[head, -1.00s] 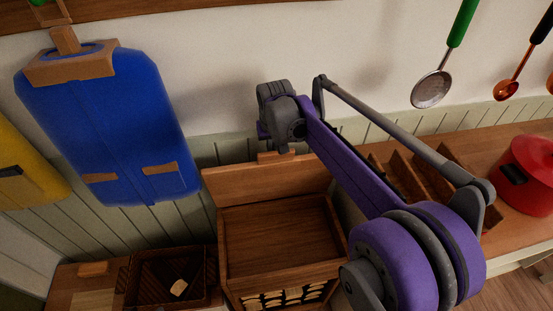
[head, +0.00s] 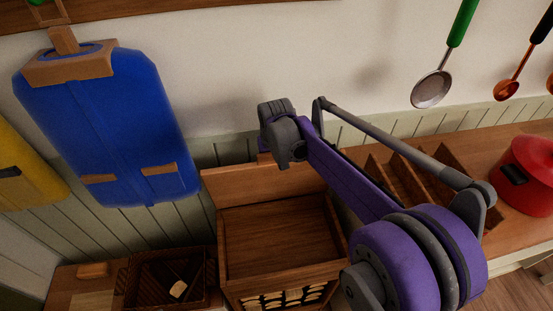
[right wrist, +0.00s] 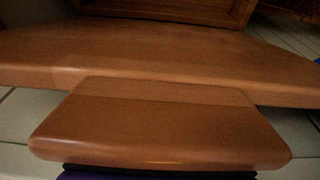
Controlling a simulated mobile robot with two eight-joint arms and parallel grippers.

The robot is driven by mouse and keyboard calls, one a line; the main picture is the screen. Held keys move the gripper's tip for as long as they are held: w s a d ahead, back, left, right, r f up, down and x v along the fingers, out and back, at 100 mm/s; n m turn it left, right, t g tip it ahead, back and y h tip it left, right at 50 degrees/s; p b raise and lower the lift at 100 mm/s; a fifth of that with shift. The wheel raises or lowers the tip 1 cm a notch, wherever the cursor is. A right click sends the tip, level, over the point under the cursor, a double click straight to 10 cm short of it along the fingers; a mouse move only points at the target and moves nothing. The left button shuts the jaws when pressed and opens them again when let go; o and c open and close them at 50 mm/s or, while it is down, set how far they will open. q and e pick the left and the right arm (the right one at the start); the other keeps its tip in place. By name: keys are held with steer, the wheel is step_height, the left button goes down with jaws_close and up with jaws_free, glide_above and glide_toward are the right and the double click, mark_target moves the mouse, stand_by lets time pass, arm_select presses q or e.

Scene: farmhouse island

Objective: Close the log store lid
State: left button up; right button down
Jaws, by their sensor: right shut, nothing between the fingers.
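The log store (head: 228,250) is a wooden box with log ends (head: 285,297) showing in its front. Its lid (head: 258,183) stands raised at the back by the wall, and the top of the box lies open to view. My right gripper comes in at the lid's top edge, its wrist covering most of the tab there in the head view. In the right wrist view, the lid's tab (right wrist: 160,130) fills the lower middle, and a dark and purple strip of my right gripper (right wrist: 155,173) shows just beyond it. The fingertips are mostly hidden; contact cannot be told. My left gripper is out of view.
A dark crate (head: 205,290) with a pale block stands left of the store. A blue apron-like piece (head: 110,130) hangs on the wall. On the right, a counter (head: 480,150) holds a wooden rack (head: 400,180) and a red pot (head: 530,172). Ladles (head: 432,89) hang above.

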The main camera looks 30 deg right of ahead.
steer(key=shift+s+a, duration=0.1)
steer(key=shift+s, duration=0.3)
steer(key=s, duration=0.1)
steer(key=s+a, duration=0.1)
steer(key=s, duration=0.1)
steer(key=shift+s+f, duration=0.2)
steer(key=shift+s, duration=0.05)
steer(key=s, duration=0.2)
steer(key=s+f, duration=0.1)
steer(key=shift+s+a+f+b, duration=0.1)
steer(key=shift+s+a+b, duration=0.1)
steer(key=shift+a+b, duration=0.2)
